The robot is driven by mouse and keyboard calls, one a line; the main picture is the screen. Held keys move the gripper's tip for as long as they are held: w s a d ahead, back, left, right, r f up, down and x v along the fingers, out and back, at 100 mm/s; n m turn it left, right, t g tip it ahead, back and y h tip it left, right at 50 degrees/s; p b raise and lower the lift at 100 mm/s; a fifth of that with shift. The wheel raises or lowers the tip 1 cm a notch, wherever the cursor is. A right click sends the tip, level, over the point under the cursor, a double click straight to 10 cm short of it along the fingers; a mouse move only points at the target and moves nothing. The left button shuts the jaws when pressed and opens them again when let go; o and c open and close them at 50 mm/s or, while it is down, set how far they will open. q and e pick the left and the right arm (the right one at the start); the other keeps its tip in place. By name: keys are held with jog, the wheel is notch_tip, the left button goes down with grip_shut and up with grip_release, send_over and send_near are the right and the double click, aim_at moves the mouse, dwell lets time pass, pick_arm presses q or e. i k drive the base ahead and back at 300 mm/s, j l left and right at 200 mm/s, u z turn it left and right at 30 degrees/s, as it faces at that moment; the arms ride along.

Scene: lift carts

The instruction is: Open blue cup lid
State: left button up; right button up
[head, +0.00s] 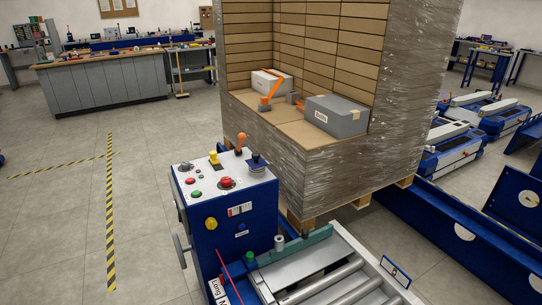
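A small dark blue cap-like part (257,162) stands on the right side of the top of a blue control box (231,239). It may be the blue cup lid; it looks closed, but it is too small to be sure. Beside it on the panel are an orange-handled lever (240,141), a red button (226,182) and a yellow part (214,157). Neither of my grippers shows in the head view.
A roller conveyor (330,280) extends at the box's lower right. Behind stands a wrapped pallet load (345,171) with a grey carton (336,116) in its opening. Blue lift carts (455,145) are at the right. The floor at the left is open, with striped tape (110,220).

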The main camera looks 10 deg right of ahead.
aim_at(257, 160)
jog(key=i+j+z, duration=0.1)
jog(key=z, duration=0.3)
jog(key=i+j+z, duration=0.1)
jog(key=j+z, duration=0.45)
jog(key=z, duration=0.25)
jog(key=j+z, duration=0.5)
jog(key=j, duration=0.4)
jog(key=k+j+z, duration=0.1)
jog(key=j, duration=0.35)
jog(key=j+z, duration=0.15)
jog(key=j, duration=0.35)
jog(key=k+j+z, duration=0.1)
jog(key=j, duration=0.35)
jog(key=k+j+z, duration=0.1)
jog(key=j, duration=0.4)
jog(key=k+j+z, duration=0.1)
jog(key=j, duration=0.35)
jog(key=k, duration=0.05)
